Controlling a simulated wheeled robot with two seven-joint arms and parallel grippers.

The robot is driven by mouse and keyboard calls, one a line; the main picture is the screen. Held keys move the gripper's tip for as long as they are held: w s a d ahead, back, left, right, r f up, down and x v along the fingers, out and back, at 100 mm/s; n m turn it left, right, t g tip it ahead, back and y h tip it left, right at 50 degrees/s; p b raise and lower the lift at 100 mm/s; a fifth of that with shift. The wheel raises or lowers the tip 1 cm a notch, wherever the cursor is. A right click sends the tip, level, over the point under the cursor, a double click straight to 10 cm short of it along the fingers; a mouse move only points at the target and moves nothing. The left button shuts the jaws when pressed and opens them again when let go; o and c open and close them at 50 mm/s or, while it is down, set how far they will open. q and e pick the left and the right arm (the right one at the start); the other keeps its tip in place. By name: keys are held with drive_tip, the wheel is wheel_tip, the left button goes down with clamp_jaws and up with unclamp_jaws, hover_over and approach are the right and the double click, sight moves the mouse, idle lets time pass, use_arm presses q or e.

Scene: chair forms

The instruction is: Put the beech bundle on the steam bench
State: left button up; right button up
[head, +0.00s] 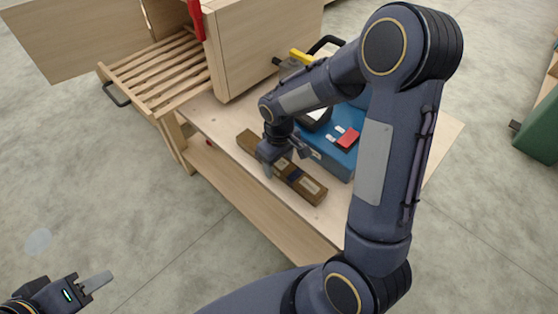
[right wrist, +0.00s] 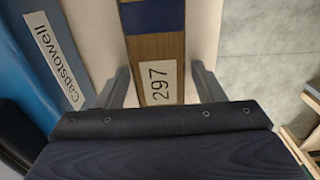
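A long brown wooden bundle (head: 311,188) with a dark blue band lies on the pale wooden tabletop (head: 212,113), near its front edge. In the right wrist view the bundle (right wrist: 158,50) carries a label reading 297. My right gripper (head: 286,160) is over the bundle. Its open fingers (right wrist: 160,80) stand on either side of it, with a gap on each side. A slatted wooden surface (head: 160,75) adjoins the table at upper left; no label names it as the steam bench. My left gripper (head: 95,283) is at lower left, away from the table; its finger gap is unclear.
A blue case (head: 333,155) labelled Capstowell stands behind the bundle, with red and dark items on top. A yellow-handled tool (head: 301,56) lies near the box. A green object (head: 540,130) is at far right.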

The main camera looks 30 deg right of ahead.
sight(279, 162)
wheel_tip(279, 162, up, 12)
drive_tip(key=p, duration=0.1)
drive_tip(key=s+a+r+m+t+y, duration=0.1)
drive_tip(key=s+r+m+t+y, duration=0.1)
drive_tip(key=s, duration=0.7)
drive_tip(key=s+a+r+m+t+y, duration=0.1)
drive_tip(key=s+r+m+t, duration=0.1)
drive_tip(key=s, duration=0.7)
drive_tip(key=shift+s+r+m+t+y, duration=0.3)
drive_tip(key=shift+r+m+t+y, duration=0.1)
drive_tip(key=shift+m+t, duration=0.4)
drive_tip(key=shift+a, duration=0.1)
